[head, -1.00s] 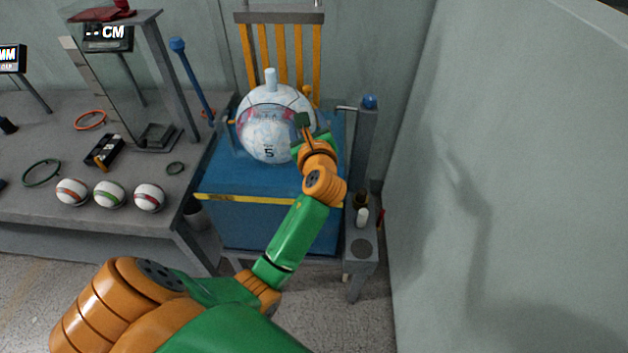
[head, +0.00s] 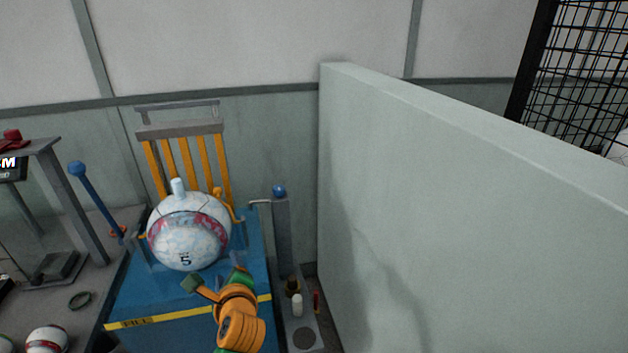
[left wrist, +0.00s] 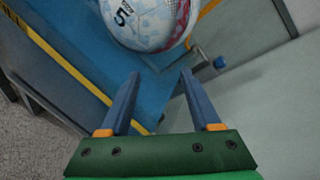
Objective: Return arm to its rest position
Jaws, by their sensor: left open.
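My left gripper (head: 216,280) is open and empty, in front of the ball and apart from it. In the left wrist view its two fingers (left wrist: 157,80) are spread over the blue press top, with nothing between them. The large white ball (head: 188,232) with a pink and red band and the number 5 sits on the blue press (head: 150,300). The ball also shows at the top of the left wrist view (left wrist: 150,22). The lower part of my left arm is cut off by the frame's bottom edge. My right gripper is not in view.
A pale partition wall (head: 440,210) stands to the right. A post with a blue knob (head: 281,230) is beside the press. A grey bench with a gauge stand (head: 62,200), a green ring (head: 80,301) and a striped ball (head: 47,339) is on the left. Yellow slats (head: 190,165) rise behind the ball.

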